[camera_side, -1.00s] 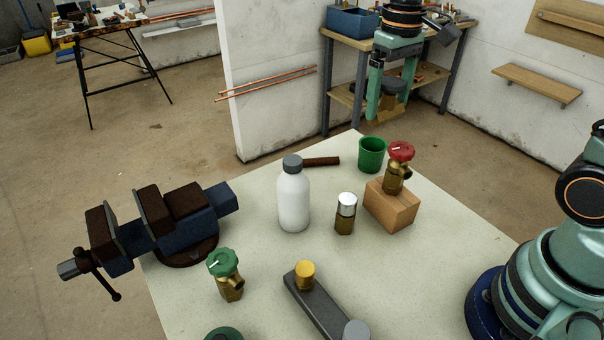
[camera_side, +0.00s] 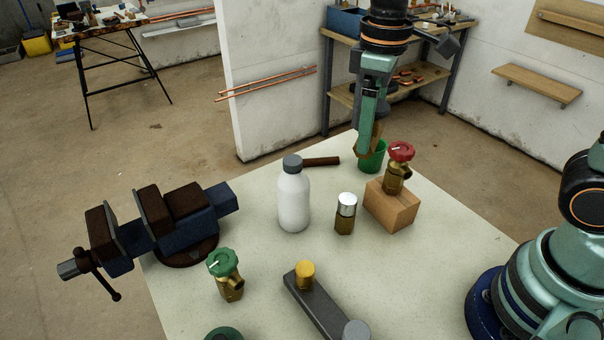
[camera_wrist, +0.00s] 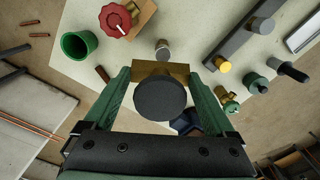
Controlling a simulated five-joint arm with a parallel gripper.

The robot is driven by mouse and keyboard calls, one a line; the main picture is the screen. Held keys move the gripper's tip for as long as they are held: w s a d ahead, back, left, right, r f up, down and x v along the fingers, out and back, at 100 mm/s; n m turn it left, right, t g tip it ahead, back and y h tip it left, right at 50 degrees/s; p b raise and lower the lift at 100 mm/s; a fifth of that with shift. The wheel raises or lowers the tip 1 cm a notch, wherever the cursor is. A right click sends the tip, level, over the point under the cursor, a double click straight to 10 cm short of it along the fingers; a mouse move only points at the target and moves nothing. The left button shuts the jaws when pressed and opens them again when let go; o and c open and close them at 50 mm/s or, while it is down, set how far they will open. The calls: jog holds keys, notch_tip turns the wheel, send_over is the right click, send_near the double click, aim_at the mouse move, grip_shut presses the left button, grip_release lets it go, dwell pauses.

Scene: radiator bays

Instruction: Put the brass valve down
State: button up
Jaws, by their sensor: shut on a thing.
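My gripper (camera_side: 366,150) is shut on a brass valve with a dark round knob. In the wrist view the valve (camera_wrist: 160,97) sits between my green fingers, its brass body behind the knob. In the side view my fingers hang by the green cup (camera_side: 375,160) at the table's far corner and partly cover it. Only a bit of the held brass shows there, and I cannot tell its height above the table. A red-handled brass valve (camera_side: 398,168) stands on a wooden block (camera_side: 391,208). A green-handled brass valve (camera_side: 226,275) stands near the vise.
A white bottle (camera_side: 293,199), a silver-capped jar (camera_side: 345,213) and a brown rod (camera_side: 322,161) are on the table (camera_side: 265,260). A dark bar with a yellow knob (camera_side: 305,273) lies nearer the front. The vise (camera_side: 165,225) is at the left edge.

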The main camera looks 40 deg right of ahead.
jog(key=s+a+f+n, duration=0.1)
jog(key=s+a+n, duration=0.9)
jog(key=s+n, duration=0.2)
jog(key=f, duration=2)
jog(key=shift+s+a, duration=0.1)
jog(key=shift+s, duration=0.1)
jog(key=o, duration=1.5)
jog(key=shift+f, duration=0.1)
